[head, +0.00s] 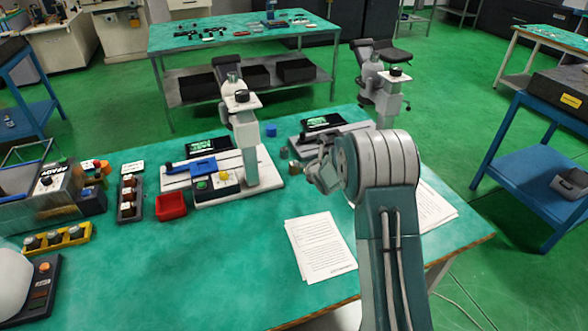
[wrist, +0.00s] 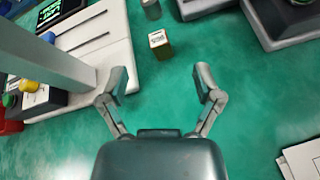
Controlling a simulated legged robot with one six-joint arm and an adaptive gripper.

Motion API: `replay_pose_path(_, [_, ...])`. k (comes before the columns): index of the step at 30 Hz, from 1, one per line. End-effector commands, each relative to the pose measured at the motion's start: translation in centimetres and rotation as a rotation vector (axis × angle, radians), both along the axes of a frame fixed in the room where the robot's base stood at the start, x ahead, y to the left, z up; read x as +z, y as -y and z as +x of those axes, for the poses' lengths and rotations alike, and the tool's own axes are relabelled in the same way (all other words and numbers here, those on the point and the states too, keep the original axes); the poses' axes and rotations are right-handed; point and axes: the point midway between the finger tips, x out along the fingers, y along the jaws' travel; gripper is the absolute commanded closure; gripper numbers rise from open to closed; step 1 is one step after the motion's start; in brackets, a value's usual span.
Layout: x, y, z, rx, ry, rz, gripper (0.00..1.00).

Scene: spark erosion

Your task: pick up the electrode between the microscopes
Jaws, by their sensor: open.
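A small block with a white labelled top and brownish sides, apparently the electrode (wrist: 159,45), stands on the green table between the two microscopes. In the head view it is hard to make out beside my gripper. The left microscope (head: 241,120) and right microscope (head: 387,97) stand upright on their bases. The left base (wrist: 116,45) and right base (wrist: 268,28) flank the block in the wrist view. My gripper (wrist: 161,82) is open and empty, with its fingers spread either side of a line towards the block. The block lies beyond the fingertips, untouched.
A grey cylinder (wrist: 151,9) stands just behind the block. Printed sheets (head: 320,247) lie at the front. A red tray (head: 171,206) is left of the left microscope. Bare green table surrounds the block's near side.

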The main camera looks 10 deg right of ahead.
Motion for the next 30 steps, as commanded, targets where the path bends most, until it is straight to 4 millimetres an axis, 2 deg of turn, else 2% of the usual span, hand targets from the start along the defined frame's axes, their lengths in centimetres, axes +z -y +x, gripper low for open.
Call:
replay_pose_path(1, [-1.6, -0.1, 0.4, 0.039, 0.014, -0.048, 0.17])
replay_pose_path(3, [-3.2, -0.3, 0.9, 0.088, 0.042, -0.112, 0.17])
replay_pose_path(7, [-5.0, -0.6, 1.4, 0.153, 0.081, -0.196, 0.17])
replay_pose_path(11, [-5.7, -0.7, 1.7, 0.177, 0.096, -0.227, 0.17])
replay_pose_path(21, [-7.3, -1.6, 5.6, 0.179, 0.098, -0.23, 0.17])
replay_pose_path(30, [-7.9, -1.9, 7.3, 0.178, 0.098, -0.229, 0.17])
